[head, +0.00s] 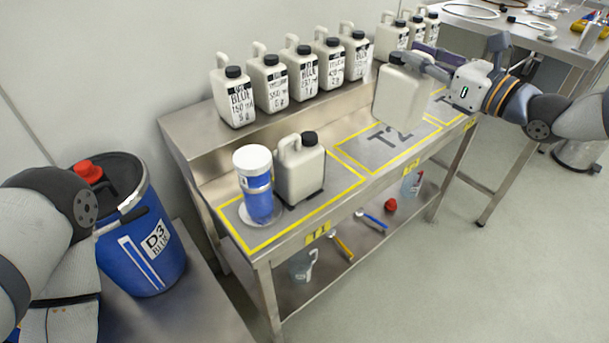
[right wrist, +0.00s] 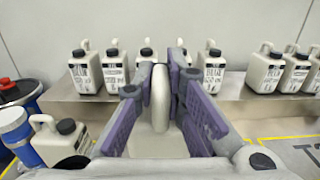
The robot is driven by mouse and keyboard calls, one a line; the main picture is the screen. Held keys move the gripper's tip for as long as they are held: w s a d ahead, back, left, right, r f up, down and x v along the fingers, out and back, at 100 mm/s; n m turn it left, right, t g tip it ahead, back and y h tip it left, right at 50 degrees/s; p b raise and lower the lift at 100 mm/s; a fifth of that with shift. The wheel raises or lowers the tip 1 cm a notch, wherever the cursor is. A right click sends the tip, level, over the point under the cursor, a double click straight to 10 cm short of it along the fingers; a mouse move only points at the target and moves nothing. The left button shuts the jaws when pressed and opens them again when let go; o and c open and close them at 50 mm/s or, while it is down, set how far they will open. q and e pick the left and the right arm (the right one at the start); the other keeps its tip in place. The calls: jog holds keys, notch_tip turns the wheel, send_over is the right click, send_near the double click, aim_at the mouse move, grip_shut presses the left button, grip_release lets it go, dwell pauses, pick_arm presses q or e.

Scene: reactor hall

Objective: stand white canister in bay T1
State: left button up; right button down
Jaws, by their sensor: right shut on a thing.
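My right gripper (head: 425,67) is shut on the handle of a white canister (head: 402,100) with a black cap. It holds the canister roughly upright above the right part of bay T2 (head: 375,152). In the right wrist view the canister's handle (right wrist: 160,98) lies between the purple fingers. Bay T1 (head: 318,207), yellow-outlined at the near left of the bench, holds another white canister (head: 302,172) with a black cap and a blue-and-white cylinder (head: 260,200) on a pale round base, close beside each other.
Several labelled white canisters (head: 305,70) line the raised back shelf (head: 195,125). A blue drum D3 (head: 145,265) with a red cap stands left of the bench. Tools and a jug (head: 302,264) lie on the lower shelf. A second table (head: 560,45) stands behind right.

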jog(key=a+f+b, duration=0.1)
jog(key=a+f, duration=1.2)
jog(key=shift+s+a, duration=0.15)
jog(key=shift+s, duration=0.1)
jog(key=c, duration=1.9)
grip_release()
jog(key=shift+o, duration=1.2)
pick_arm(q)
jog(key=shift+s+f, duration=0.65)
jog(key=shift+f, duration=0.1)
pick_arm(e)
jog(key=shift+r, duration=0.1)
